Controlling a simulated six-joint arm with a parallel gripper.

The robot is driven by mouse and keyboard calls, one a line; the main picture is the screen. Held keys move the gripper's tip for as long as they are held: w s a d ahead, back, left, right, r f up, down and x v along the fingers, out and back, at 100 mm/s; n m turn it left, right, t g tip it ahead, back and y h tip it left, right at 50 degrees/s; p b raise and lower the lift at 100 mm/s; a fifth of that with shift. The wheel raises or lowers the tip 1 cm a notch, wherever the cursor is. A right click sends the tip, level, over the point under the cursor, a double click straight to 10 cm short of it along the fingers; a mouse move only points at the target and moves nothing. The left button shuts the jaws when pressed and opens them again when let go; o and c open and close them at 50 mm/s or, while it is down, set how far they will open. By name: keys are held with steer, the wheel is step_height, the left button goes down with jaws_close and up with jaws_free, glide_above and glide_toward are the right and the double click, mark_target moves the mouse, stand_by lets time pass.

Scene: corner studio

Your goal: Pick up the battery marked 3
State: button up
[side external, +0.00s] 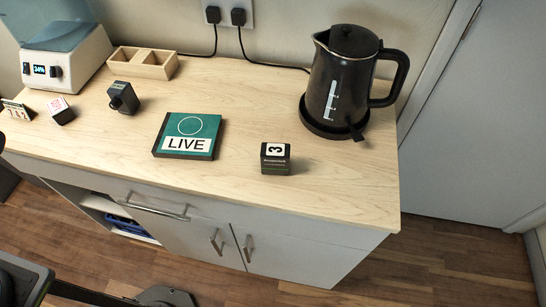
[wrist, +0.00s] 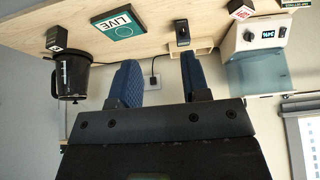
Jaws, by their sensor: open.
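The battery marked 3 (side external: 276,160) is a small dark block with a white label. It stands on the wooden counter right of the green LIVE pad (side external: 188,134) and in front of the kettle. In the wrist view a dark block that looks like this battery (wrist: 57,40) is at the upper left, near the kettle; its number is not readable there. My gripper (wrist: 158,65) shows in the wrist view with two blue fingers spread apart and nothing between them. It is well away from the battery. The side view does not show its fingers.
A black kettle (side external: 340,85) stands on its base behind the battery. A black block (side external: 123,97), a wooden divided tray (side external: 143,62), a white-and-red cube (side external: 61,110) and a white appliance (side external: 68,68) are on the left. The counter around the battery is clear; its front edge is close.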

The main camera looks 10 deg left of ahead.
stand_by(0.3)
steer(key=o, duration=0.5)
steer(key=m+g+h, duration=0.4)
steer(key=m+g, duration=0.1)
steer(key=m, duration=1.1)
glide_above(275, 149)
steer(key=a, duration=0.5)
step_height(275, 149, down, 9)
steer(key=x, duration=0.7)
steer(key=shift+s+d+f, duration=0.25)
steer(key=shift+s+d, duration=0.15)
steer(key=shift+d, duration=0.1)
steer(key=shift+h, duration=0.3)
steer(key=shift+x, duration=3.15)
